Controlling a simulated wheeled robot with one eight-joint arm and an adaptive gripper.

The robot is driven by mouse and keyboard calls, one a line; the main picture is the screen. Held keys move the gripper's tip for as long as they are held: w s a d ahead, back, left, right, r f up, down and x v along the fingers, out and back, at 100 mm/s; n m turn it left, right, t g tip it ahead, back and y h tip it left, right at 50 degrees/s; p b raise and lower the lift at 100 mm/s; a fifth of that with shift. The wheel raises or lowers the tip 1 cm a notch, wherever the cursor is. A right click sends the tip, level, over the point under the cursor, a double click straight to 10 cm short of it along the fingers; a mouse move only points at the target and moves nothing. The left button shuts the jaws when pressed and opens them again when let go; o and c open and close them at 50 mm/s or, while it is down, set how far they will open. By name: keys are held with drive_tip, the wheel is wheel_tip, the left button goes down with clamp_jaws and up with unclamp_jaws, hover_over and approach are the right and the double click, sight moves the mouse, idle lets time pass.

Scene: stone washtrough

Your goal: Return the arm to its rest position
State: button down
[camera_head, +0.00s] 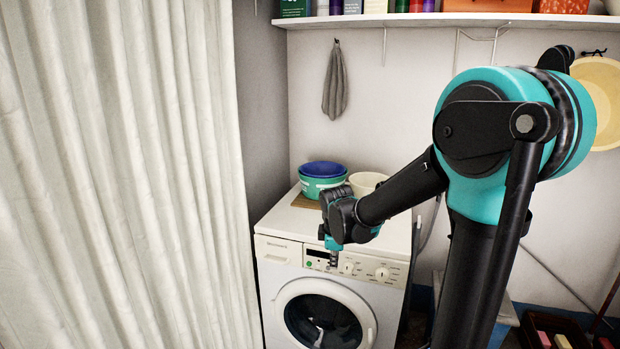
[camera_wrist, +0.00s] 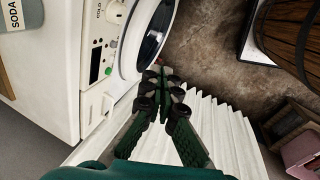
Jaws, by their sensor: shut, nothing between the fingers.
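My arm reaches out from the right in the head view, bent at a large teal joint. My gripper (camera_head: 333,258) hangs in front of the upper front of a white washing machine (camera_head: 277,250). In the wrist view my gripper (camera_wrist: 163,73) shows with its dark green fingers together and nothing between them. The washing machine (camera_wrist: 60,65) stands at the left there, with its round door beside the fingertips. I cannot tell whether the fingers touch the machine.
Blue and teal basins (camera_head: 322,180) and a cream bowl (camera_head: 366,182) stand on the machine. A pale curtain (camera_head: 120,180) fills the left. A shelf (camera_head: 440,19) runs along the wall above. A wooden tub (camera_wrist: 292,40) stands at the upper right in the wrist view, with brown floor (camera_wrist: 210,50) bare beside it.

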drive_tip(key=s+d+f+m, duration=0.3)
drive_tip(key=s+d+m, duration=0.3)
drive_tip(key=s+m, duration=0.2)
drive_tip(key=s+d+f+m, duration=0.3)
drive_tip(key=s+d+m, duration=0.3)
drive_tip(key=s, duration=0.5)
drive_tip(key=shift+m+t, duration=0.4)
drive_tip(key=shift+m, duration=0.7)
